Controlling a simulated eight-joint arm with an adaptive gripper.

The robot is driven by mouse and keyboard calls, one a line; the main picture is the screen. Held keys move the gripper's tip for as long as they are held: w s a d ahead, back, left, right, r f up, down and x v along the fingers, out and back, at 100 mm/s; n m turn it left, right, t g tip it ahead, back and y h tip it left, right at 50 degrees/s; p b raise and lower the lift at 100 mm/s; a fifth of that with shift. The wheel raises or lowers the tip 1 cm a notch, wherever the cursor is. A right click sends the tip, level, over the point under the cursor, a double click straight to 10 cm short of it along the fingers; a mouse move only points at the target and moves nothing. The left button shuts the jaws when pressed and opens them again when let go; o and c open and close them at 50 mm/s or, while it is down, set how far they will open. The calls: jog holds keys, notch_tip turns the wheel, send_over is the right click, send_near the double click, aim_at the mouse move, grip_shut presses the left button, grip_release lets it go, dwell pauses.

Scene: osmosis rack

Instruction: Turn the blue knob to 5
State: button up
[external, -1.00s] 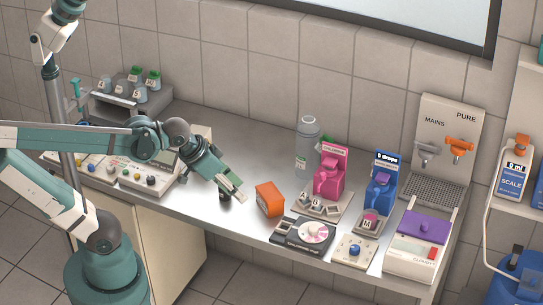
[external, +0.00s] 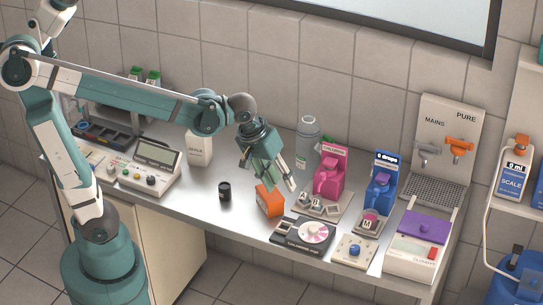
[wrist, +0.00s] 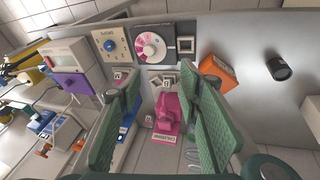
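The blue knob (external: 355,249) sits in the middle of a small cream panel box (external: 342,258) near the front edge of the bench.
A black device with a pink-and-white disc (external: 314,233) stands directly left of the knob box. The orange box (external: 268,199), pink dispenser (external: 330,175) and blue dispenser (external: 381,185) are near. A purple-lidded instrument (external: 415,255) stands right. A black cylinder (external: 224,191) stands left.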

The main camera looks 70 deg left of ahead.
jog(key=w+d+f+n+g+p, duration=0.3)
jog(key=w+d+n, duration=0.35)
jog(key=w, duration=0.55)
jog(key=n+g+p, duration=0.1)
jog(key=n+p, duration=0.3)
jog(key=p, duration=0.2)
send_over(357, 250)
jog(key=f, duration=0.8)
jog(key=shift+s+a+f, duration=0.15)
jog(key=shift+a+f, duration=0.05)
jog(key=shift+f, duration=0.2)
jog(key=shift+w+d+f+n, duration=0.2)
jog(key=shift+d+f+n, duration=0.1)
jog(key=shift+f+n, duration=0.2)
jog(key=shift+f, duration=0.2)
jog(key=shift+f+b, duration=0.3)
jog(key=shift+f, duration=3.45)
jog(key=c, duration=0.9)
